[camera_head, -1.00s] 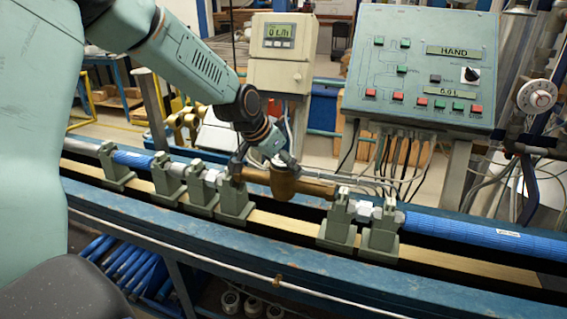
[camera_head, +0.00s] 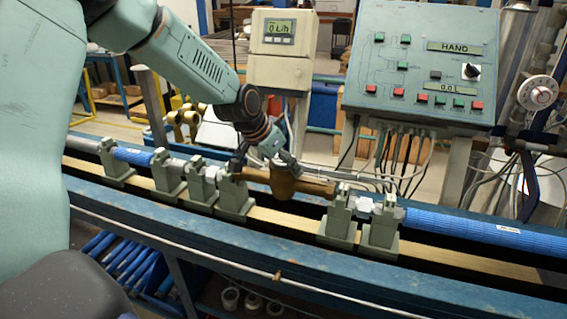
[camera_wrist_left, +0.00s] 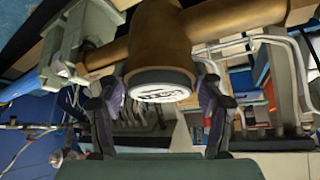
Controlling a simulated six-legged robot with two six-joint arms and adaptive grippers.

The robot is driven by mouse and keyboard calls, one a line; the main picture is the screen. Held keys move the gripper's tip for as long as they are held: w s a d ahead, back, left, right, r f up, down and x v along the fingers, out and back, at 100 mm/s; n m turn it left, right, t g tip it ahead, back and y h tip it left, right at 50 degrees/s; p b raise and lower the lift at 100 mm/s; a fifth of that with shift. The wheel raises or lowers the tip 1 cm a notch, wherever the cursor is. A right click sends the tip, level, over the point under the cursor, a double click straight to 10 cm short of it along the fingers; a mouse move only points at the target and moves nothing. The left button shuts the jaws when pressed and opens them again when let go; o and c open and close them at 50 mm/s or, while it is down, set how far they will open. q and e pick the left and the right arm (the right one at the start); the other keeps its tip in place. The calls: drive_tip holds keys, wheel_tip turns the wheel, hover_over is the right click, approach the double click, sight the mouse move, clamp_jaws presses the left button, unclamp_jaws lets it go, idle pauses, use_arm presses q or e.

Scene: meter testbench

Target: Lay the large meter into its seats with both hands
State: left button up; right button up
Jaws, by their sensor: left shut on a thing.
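The large meter (camera_head: 284,182) is a brown brass body with a pipe stub on each side. It lies roughly level between two grey-green seats, the left seat (camera_head: 233,199) and the right seat (camera_head: 338,221). Its stub ends are at the tops of these seats; I cannot tell if they rest fully in them. My left gripper (camera_head: 279,164) is shut on the meter's body from above. In the left wrist view, the gripper's fingers (camera_wrist_left: 160,108) stand on both sides of the meter's round white face (camera_wrist_left: 160,84). My right gripper is not in view.
More grey-green brackets and blue pipes (camera_head: 480,229) line the rail on both sides. A control panel (camera_head: 420,65) stands behind at the right and a display box (camera_head: 281,50) behind the meter. Cables hang below the panel. The bench's front beam (camera_head: 200,238) is clear.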

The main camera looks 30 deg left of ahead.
use_arm(q)
drive_tip(key=shift+w+f+b, duration=0.15)
drive_tip(key=shift+f+b, duration=0.6)
drive_tip(key=shift+f, duration=0.2)
drive_tip(key=shift+f, duration=0.35)
idle(0.8)
drive_tip(key=o, duration=1.9)
drive_tip(key=shift+s+d, duration=0.1)
drive_tip(key=shift+s, duration=0.1)
drive_tip(key=shift+f, duration=0.1)
